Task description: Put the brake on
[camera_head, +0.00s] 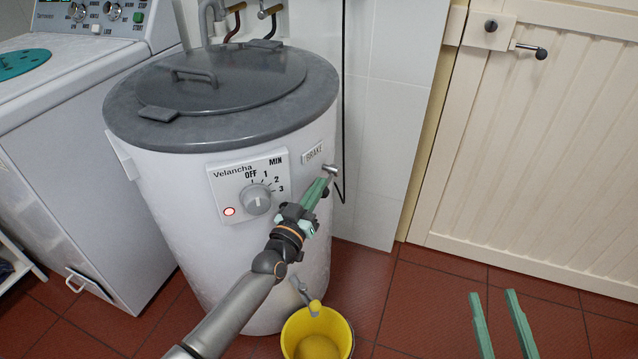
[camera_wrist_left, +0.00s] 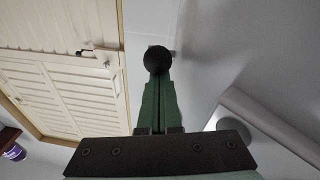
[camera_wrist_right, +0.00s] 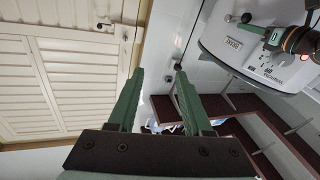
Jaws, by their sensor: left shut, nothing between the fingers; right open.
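A white drum-shaped machine (camera_head: 180,220) with a grey lid stands in the head view. A BRAKE label (camera_head: 313,153) is on its right side. Just right of the label is the brake lever's metal fitting (camera_head: 330,170), with a dark knob close to the fingertips. My left gripper (camera_head: 321,184) is shut and empty, its tips at the brake lever. In the left wrist view a black ball knob (camera_wrist_left: 158,60) lies right at the closed tips; contact cannot be told. My right gripper (camera_head: 493,294) is open and empty, at lower right, away from the machine.
A dial (camera_head: 257,199) and lit red lamp (camera_head: 229,211) are on the machine's front. A yellow bucket (camera_head: 342,325) stands under its tap (camera_head: 315,306). A washing machine (camera_head: 70,140) is at left, a cream door (camera_head: 530,150) at right. Floor by the door is clear.

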